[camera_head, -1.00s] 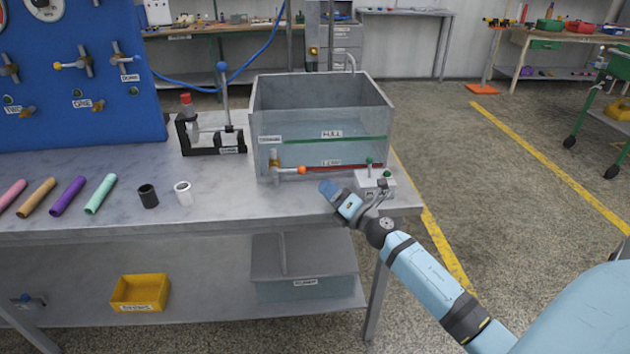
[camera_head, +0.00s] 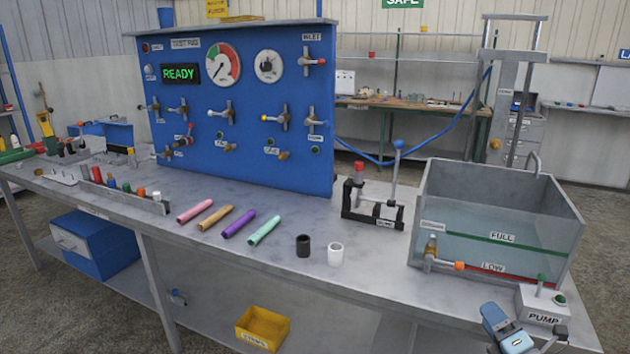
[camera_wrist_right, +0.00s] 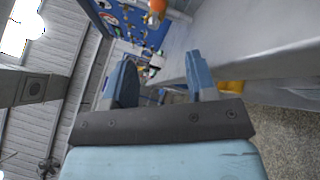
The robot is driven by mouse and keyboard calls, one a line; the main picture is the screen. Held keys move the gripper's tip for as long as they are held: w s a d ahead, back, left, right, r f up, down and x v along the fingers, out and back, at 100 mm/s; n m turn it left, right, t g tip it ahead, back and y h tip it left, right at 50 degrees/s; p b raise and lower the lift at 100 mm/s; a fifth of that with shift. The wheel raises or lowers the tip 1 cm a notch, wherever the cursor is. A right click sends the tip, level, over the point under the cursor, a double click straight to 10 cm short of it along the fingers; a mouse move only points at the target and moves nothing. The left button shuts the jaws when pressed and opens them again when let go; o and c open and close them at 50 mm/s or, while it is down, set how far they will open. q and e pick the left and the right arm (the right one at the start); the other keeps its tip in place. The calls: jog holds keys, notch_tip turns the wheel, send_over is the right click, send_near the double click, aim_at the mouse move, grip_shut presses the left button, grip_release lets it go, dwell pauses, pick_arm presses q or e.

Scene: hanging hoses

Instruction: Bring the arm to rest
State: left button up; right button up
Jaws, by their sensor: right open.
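My right gripper (camera_head: 507,326) is at the lower right of the head view, by the table's front edge and just left of the grey pump box (camera_head: 540,306). In the right wrist view its two blue fingers (camera_wrist_right: 160,85) stand apart with nothing between them. Most of the right arm is cut off by the bottom of the head view. I cannot tell from these views whether the gripper touches the table edge. My left gripper is not in view.
A water tank (camera_head: 497,222) stands behind the gripper, with an orange-tipped valve (camera_head: 445,262) on its front. The metal table (camera_head: 390,290) holds a blue panel (camera_head: 245,110), a hand pump (camera_head: 374,197), several coloured hose pieces (camera_head: 237,224) and two short sleeves, black (camera_head: 303,245) and white (camera_head: 335,254).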

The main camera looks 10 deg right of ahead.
jog(key=s+a+f+m+g, duration=0.3)
jog(key=s+a+f+m, duration=0.2)
jog(key=s+a+m, duration=0.25)
jog(key=s+a+f+m+g+y, duration=0.1)
jog(key=s+a+f+m+g, duration=0.1)
jog(key=s+a+f+m, duration=0.45)
jog(key=s+a+f+m+g, duration=0.3)
jog(key=s+a+m, duration=0.4)
jog(key=a, duration=0.4)
pick_arm(q)
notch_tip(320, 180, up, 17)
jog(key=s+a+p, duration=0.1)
jog(key=p, duration=2.2)
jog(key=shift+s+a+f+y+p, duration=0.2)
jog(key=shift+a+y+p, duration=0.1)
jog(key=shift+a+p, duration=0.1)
pick_arm(e)
notch_tip(320, 180, up, 16)
jog(key=s, duration=0.2)
jog(key=shift+d+r+m+g, duration=0.15)
jog(key=shift+m+g, duration=0.15)
jog(key=shift+m, duration=0.1)
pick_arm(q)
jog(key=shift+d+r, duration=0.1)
pick_arm(e)
jog(key=shift+c, duration=0.3)
